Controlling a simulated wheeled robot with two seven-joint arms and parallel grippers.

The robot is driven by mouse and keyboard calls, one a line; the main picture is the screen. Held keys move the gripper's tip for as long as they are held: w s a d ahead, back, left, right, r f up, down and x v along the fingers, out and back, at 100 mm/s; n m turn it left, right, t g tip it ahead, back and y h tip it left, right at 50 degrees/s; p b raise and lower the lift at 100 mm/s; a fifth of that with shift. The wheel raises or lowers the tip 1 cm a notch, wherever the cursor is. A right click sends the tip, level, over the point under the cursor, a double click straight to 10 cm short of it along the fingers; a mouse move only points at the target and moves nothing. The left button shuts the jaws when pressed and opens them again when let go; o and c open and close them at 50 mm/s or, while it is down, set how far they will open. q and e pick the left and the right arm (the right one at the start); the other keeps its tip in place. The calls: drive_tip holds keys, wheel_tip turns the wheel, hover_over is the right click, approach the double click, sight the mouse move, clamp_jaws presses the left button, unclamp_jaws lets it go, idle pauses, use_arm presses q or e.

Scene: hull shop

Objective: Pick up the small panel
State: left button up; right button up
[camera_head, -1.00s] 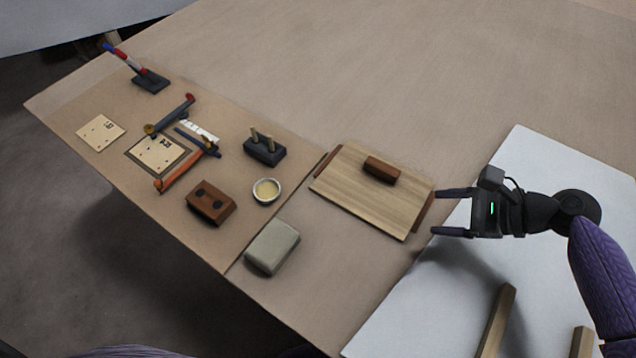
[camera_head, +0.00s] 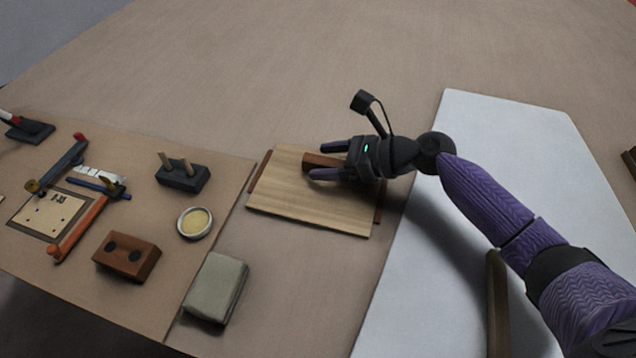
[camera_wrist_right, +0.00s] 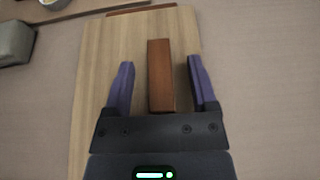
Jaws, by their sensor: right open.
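A light wood panel (camera_head: 300,208) lies flat between the tan mat and the white sheet. A red-brown block (camera_head: 316,161) sits on top of it like a handle. My right gripper (camera_head: 326,160) is over the panel, open, with a finger on each side of the block. In the right wrist view the block (camera_wrist_right: 161,80) stands between the two fingers (camera_wrist_right: 160,63), with a gap on both sides. The panel (camera_wrist_right: 100,50) shows beneath them. I cannot tell the exact finger height. My left gripper is not in view.
Dark red strips (camera_head: 262,170) flank the panel. A grey-green block (camera_head: 215,288), a small bowl (camera_head: 195,222), a brown two-hole block (camera_head: 127,256), a dark peg stand (camera_head: 182,178) and a clamped plate (camera_head: 52,214) stand left. The table beyond the panel is clear.

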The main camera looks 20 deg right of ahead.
clamp_jaws()
idle(0.3)
